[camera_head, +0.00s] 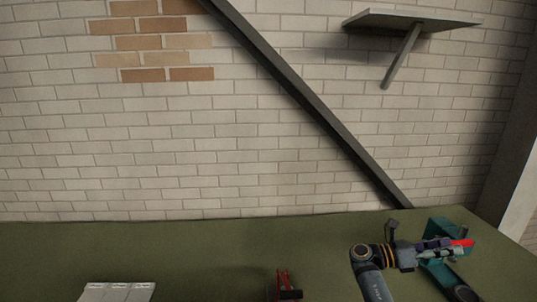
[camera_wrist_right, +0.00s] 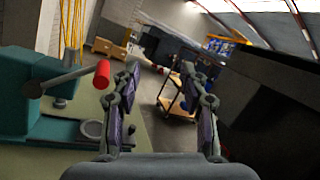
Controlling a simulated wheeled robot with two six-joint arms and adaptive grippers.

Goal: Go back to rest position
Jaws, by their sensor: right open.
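My right gripper (camera_head: 438,249) is at the lower right of the head view, at the end of my right arm. It shows in front of a teal machine (camera_head: 441,226), near a red handle tip (camera_head: 463,243). In the right wrist view my right gripper (camera_wrist_right: 161,72) has its two fingers spread apart with nothing between them. There the teal machine (camera_wrist_right: 30,88) and its red-tipped lever (camera_wrist_right: 102,74) stand to the left of the fingers. I cannot tell whether gripper and machine touch. My left gripper is not in view.
A white panelled object (camera_head: 118,292) and a red-and-dark object (camera_head: 284,287) show at the bottom. A cart (camera_wrist_right: 178,97) stands beyond the fingers.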

